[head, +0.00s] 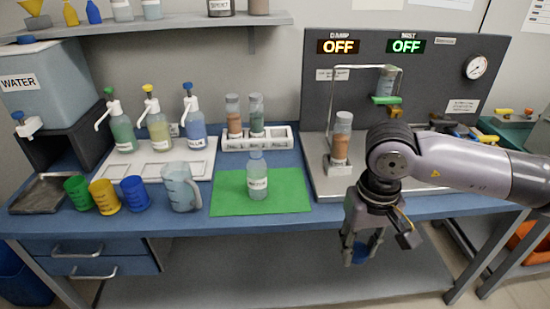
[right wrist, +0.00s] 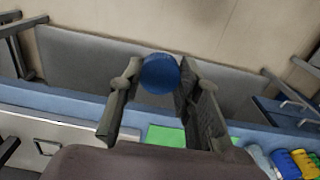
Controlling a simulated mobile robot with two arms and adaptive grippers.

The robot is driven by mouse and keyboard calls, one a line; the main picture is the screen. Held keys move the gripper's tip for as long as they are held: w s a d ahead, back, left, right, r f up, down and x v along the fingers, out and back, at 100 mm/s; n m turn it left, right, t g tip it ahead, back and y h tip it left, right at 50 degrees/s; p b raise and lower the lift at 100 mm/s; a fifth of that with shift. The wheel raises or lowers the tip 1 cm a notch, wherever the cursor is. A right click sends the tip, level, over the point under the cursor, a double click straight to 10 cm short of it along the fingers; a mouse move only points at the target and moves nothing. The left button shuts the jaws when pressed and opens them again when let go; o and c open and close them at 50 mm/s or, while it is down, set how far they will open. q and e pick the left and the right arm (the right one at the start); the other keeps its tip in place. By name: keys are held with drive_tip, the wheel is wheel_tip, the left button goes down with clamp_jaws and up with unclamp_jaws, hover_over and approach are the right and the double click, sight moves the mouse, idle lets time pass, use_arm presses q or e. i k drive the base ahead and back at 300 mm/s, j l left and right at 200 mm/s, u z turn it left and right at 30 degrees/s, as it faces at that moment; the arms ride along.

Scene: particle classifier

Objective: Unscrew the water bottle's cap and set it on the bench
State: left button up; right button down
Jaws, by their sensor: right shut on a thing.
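The water bottle (head: 258,178), pale and clear with a white label, stands upright on the green mat (head: 226,203) on the bench. Its top is too small to tell whether it is bare. My right gripper (head: 361,252) hangs in front of the bench's front edge, to the right of the mat. It is shut on a round blue cap (right wrist: 160,74), which also shows between the fingertips in the head view (head: 361,254). The green mat (right wrist: 166,134) shows beyond the gripper in the right wrist view. My left gripper is not in view.
The blue bench top (head: 330,207) has a bare strip along its front, right of the mat. A measuring jug (head: 180,188) and coloured cups (head: 104,196) stand left of the mat. A tube rack (head: 258,140) is behind it. A metal instrument base (head: 320,180) stands right.

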sight(256, 167)
drive_tip(key=i+u, duration=0.45)
drive_tip(key=i+z, duration=0.15)
drive_tip(key=i, duration=0.4)
drive_tip(key=i+l+u, duration=0.2)
drive_tip(key=j, duration=0.1)
